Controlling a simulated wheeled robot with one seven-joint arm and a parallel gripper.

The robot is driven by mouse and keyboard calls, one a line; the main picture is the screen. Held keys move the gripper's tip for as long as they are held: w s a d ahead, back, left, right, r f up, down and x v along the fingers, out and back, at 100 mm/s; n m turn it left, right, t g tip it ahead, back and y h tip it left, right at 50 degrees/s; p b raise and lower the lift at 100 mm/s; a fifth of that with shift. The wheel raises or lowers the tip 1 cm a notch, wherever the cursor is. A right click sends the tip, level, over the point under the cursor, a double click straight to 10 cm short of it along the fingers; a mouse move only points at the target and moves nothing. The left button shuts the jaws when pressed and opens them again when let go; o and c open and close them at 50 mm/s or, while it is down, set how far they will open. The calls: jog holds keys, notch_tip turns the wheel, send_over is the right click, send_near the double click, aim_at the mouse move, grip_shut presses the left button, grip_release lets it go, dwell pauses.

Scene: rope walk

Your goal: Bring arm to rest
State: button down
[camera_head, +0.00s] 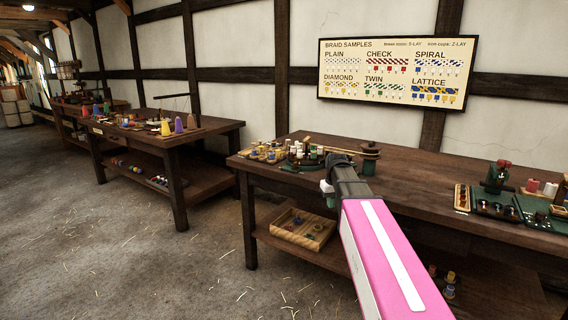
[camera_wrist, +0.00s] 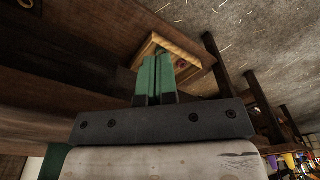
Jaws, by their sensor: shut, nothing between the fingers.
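My arm (camera_head: 385,262), pink with a white stripe, reaches forward from the bottom of the head view over the front of the near workbench (camera_head: 425,201). My gripper (camera_head: 328,194) is at its far end, by the bench's front edge, partly hidden behind the dark wrist. In the wrist view my gripper (camera_wrist: 155,72) shows two green fingers shut together with nothing between them. Beyond the fingers in that view is a wooden crate (camera_wrist: 190,48) on the lower shelf. The gripper is apart from it.
The crate (camera_head: 296,226) holds small items. Spools (camera_head: 268,153) and a dark round stand (camera_head: 370,156) are on the bench's left part; a green device (camera_head: 495,178) and trays are at right. A second bench (camera_head: 168,139) stands farther left. The floor (camera_head: 130,240) between is open, with scattered straw.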

jog(key=s+f+m, duration=0.2)
jog(key=s+f, duration=1.8)
jog(key=shift+s+f+m+g, duration=0.15)
jog(key=shift+f+m+g, duration=0.2)
jog(key=shift+m+g, duration=0.05)
